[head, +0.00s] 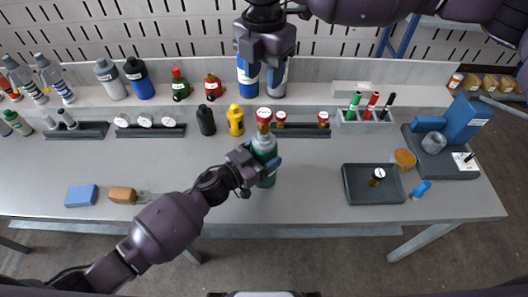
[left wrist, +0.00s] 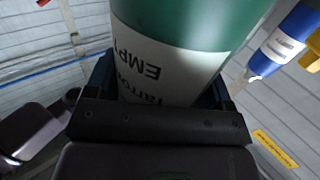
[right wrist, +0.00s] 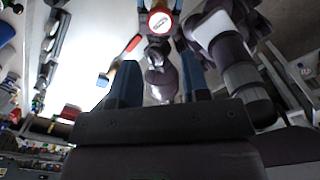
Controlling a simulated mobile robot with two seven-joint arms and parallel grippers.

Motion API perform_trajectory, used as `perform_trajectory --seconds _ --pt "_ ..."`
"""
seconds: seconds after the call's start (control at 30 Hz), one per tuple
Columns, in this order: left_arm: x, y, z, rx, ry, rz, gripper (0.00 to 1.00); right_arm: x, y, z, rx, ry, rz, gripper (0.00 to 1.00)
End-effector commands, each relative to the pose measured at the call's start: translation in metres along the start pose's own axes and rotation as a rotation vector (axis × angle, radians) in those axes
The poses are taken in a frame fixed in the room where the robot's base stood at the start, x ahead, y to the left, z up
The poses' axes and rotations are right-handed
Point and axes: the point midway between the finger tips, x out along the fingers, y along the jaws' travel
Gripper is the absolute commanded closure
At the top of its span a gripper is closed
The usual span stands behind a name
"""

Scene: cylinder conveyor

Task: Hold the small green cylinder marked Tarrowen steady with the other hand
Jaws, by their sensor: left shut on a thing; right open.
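The small green cylinder (head: 265,150) stands upright near the middle of the bench, with a red-rimmed white gauge on top. My left gripper (head: 257,165) is shut around its body from the left. In the left wrist view the green cylinder (left wrist: 190,25) fills the space between the fingers, and its white label shows part of "Tarrowen" and "EMPTY" upside down. I cannot tell whether its base touches the bench.
Small black (head: 206,120) and yellow (head: 236,120) cylinders stand behind, left of the green one. A rack with gauges (head: 300,131) is close behind it. A dark tray (head: 360,190) holding a gauge is to the right. A blue block (head: 81,196) and a brush (head: 122,195) lie at left.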

Motion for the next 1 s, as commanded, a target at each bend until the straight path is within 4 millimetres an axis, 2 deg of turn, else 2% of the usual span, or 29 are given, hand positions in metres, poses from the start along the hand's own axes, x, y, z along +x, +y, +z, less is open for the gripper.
perform_trajectory --seconds 0.03,0.2,0.57,0.73,1.0 --pt "0.000 0.000 0.000 0.000 0.000 0.000 0.53 0.000 0.000 0.000 0.000 0.000 0.000 0.54" --pt "0.000 0.000 0.000 0.000 -0.001 0.000 0.53 -0.001 0.001 -0.002 0.042 0.004 0.000 0.31" --pt "0.000 0.000 0.000 0.000 -0.001 0.000 0.53 -0.005 0.000 0.000 0.206 0.001 -0.001 0.31" --pt "0.000 0.000 0.000 0.000 -0.001 0.000 0.53 0.012 0.000 0.000 0.208 0.000 -0.002 0.31" --pt "0.000 0.000 0.000 0.000 -0.001 0.000 0.53 0.056 -0.001 0.000 0.207 0.001 -0.003 0.31"
